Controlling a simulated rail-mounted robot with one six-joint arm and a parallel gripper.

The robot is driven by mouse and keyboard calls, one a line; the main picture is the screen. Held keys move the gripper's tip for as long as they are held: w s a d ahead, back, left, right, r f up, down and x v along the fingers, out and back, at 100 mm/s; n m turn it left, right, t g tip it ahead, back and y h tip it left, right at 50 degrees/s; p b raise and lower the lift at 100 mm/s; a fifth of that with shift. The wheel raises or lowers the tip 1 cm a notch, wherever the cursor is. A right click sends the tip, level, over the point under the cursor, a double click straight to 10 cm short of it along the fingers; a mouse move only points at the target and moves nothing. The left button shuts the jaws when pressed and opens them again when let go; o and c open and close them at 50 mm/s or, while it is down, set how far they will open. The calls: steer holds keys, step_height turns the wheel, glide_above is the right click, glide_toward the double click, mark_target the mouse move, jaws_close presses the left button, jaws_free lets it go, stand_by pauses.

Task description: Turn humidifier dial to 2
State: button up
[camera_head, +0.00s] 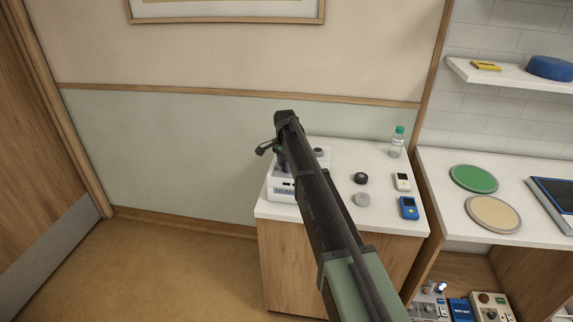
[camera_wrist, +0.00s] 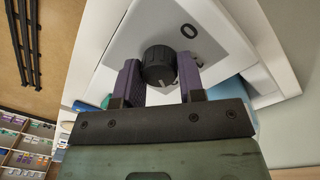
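The humidifier (camera_head: 283,189) is a white box with lettering on its front, at the left of the bedside cabinet's top. My arm hides much of it in the head view. In the wrist view its pale panel (camera_wrist: 210,45) carries a black ribbed dial (camera_wrist: 158,62) and a printed 0 to the dial's upper right. A pale mark shows on the dial's lower side. My gripper (camera_wrist: 161,78) has its two purple-grey fingers on either side of the dial. The dial fills the gap between them; I cannot tell whether both fingers press on it. No 2 is visible.
On the cabinet top (camera_head: 383,222) are a dark round knob (camera_head: 360,178), a grey disc (camera_head: 362,199), a white device (camera_head: 402,182), a blue device (camera_head: 409,208) and a green-capped bottle (camera_head: 397,142). A counter (camera_head: 454,206) with round mats stands at the right.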

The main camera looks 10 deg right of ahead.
steer(key=o, duration=0.4)
steer(key=shift+r, duration=0.1)
steer(key=r+p, duration=1)
steer(key=p, duration=0.1)
steer(key=shift+w+a+r, duration=0.15)
steer(key=shift+w+r, duration=0.1)
steer(key=shift+r, duration=0.15)
steer(key=shift+f, duration=0.1)
steer(key=s+f+n+b, duration=0.3)
steer(key=s+n, duration=0.1)
steer(key=s, duration=0.9)
steer(key=s+f+n+b, duration=0.4)
steer(key=s, duration=1)
steer(key=s+f+n+b, duration=0.4)
steer(key=s, duration=1)
steer(key=shift+f+t, duration=0.1)
steer(key=shift+t, duration=0.2)
